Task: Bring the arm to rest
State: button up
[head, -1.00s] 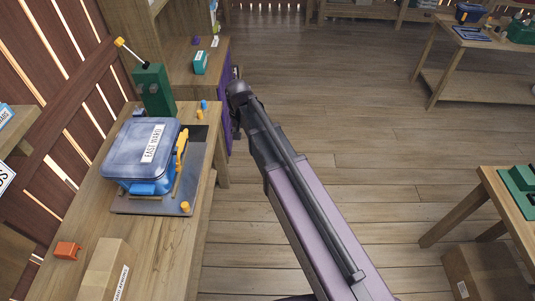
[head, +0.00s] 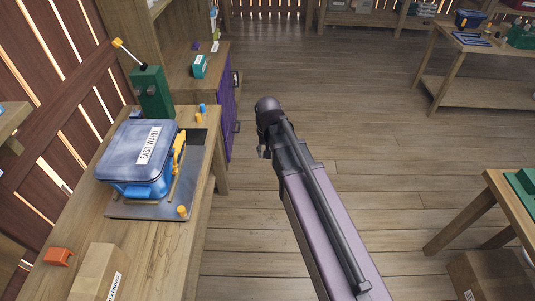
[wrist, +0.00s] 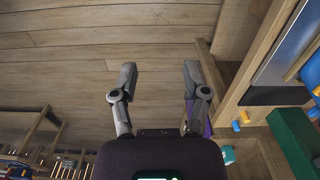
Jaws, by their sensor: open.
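My gripper (wrist: 158,80) shows in the wrist view with its two fingers spread apart and nothing between them. Bare plank floor lies behind the fingers. In the head view my arm reaches up the middle of the picture, over open floor and to the right of the left workbench. The gripper's fingers cannot be made out in the head view.
A blue lidded bin (head: 131,170) labelled EAST WARD sits on a grey plate (head: 147,209) on the left workbench (head: 146,252). A green lever box (head: 153,92) stands behind it. A cardboard box (head: 97,272) is nearer. A table (head: 497,197) stands right. Floor between is free.

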dwell(0.3)
jog(key=s+d, duration=0.9)
jog(key=d, duration=0.4)
jog(key=shift+s, duration=0.3)
